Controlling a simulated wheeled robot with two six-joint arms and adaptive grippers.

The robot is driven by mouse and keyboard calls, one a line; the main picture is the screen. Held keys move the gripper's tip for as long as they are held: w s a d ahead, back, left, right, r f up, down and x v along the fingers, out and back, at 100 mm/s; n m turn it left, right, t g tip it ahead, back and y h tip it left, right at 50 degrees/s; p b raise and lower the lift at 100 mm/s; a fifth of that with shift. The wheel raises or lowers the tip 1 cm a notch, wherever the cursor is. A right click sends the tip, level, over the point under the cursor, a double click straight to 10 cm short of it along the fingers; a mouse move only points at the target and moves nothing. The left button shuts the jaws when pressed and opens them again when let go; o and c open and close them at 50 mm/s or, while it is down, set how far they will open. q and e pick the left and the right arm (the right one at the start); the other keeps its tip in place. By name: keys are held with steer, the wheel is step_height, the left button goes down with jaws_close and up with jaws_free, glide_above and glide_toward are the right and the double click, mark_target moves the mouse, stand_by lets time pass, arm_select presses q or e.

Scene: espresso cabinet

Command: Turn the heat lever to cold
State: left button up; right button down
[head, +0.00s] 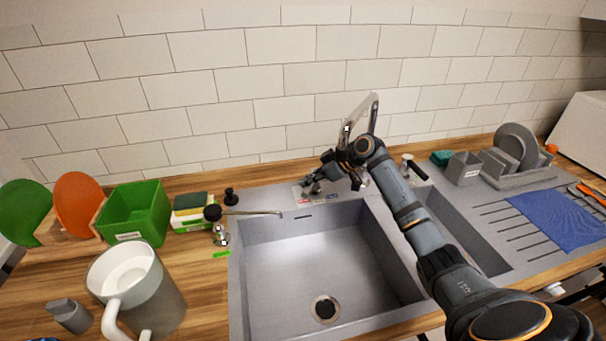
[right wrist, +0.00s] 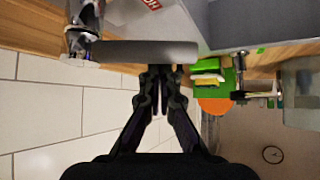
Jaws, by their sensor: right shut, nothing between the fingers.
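The silver faucet (head: 366,118) stands at the back rim of the sink, its frame rising against the tiles. My right gripper (head: 316,181) is shut and empty, low beside the faucet base, above a small label strip with red (head: 300,194). A small metal part shows by its fingertips; I cannot tell whether it is the heat lever or whether they touch. In the right wrist view the closed fingers (right wrist: 161,82) point at a grey bar (right wrist: 145,52) that crosses just beyond them, with silver fittings (right wrist: 82,28) at its left. The lever's setting cannot be read. My left gripper is out of view.
The sink basin (head: 305,265) is empty. A small black-topped metal tap (head: 217,225), sponges (head: 190,207), a green bin (head: 133,213) and a large white-grey jug (head: 160,290) stand to the left. A dish rack (head: 520,165) and blue mat (head: 562,218) are at the right.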

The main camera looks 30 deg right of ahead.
steer(key=shift+a, duration=0.15)
steer(key=shift+s+d+n+b, duration=0.1)
steer(key=shift+d+n+b, duration=0.15)
steer(key=shift+n+b, duration=0.05)
